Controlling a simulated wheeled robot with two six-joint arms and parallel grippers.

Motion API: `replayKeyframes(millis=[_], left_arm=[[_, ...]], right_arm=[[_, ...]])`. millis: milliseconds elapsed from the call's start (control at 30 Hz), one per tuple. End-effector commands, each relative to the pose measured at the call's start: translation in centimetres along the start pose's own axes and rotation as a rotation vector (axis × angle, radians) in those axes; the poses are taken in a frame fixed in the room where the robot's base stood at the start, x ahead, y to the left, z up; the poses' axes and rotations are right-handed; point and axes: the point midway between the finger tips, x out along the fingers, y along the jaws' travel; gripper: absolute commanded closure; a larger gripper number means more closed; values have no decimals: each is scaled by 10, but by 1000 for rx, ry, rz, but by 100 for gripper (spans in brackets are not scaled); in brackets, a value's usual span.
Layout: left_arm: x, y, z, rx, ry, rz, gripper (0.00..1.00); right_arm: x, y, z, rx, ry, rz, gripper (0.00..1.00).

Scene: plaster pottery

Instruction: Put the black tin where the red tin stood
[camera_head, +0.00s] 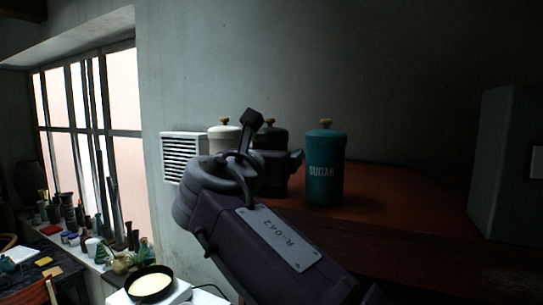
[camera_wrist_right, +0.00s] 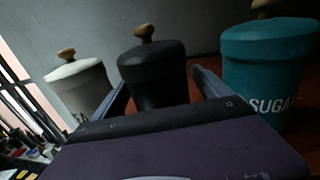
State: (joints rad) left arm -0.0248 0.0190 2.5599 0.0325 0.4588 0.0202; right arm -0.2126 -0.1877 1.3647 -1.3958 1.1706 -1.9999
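The black tin (camera_head: 270,143) with a wooden knob stands upright on the reddish-brown top, partly hidden behind my right gripper. In the right wrist view the black tin (camera_wrist_right: 157,80) is between the two fingers of my right gripper (camera_wrist_right: 163,90). The fingers are apart, with a gap visible at the tin's right side; I cannot tell whether the left finger touches it. In the head view my right gripper (camera_head: 274,140) reaches in from the bottom. No red tin shows in either view. My left gripper is not in view.
A cream tin (camera_head: 224,138) stands left of the black tin, and a teal SUGAR tin (camera_head: 325,170) stands to its right. The reddish-brown top (camera_head: 410,205) is bare right of the teal tin, up to a pale box (camera_head: 500,160). A white vent (camera_head: 182,158) is at the left.

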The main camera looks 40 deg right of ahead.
Motion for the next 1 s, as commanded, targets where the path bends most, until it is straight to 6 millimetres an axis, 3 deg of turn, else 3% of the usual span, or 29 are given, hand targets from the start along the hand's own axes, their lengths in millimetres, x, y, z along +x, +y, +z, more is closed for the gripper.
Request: replayKeyframes(millis=[167, 600, 1000], left_arm=[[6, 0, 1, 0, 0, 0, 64], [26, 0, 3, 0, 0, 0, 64], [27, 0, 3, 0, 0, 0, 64]], right_arm=[[-10, 2, -2, 1, -2, 4, 13], [-79, 2, -2, -1, 1, 6, 13], [-88, 0, -1, 0, 2, 0, 13]])
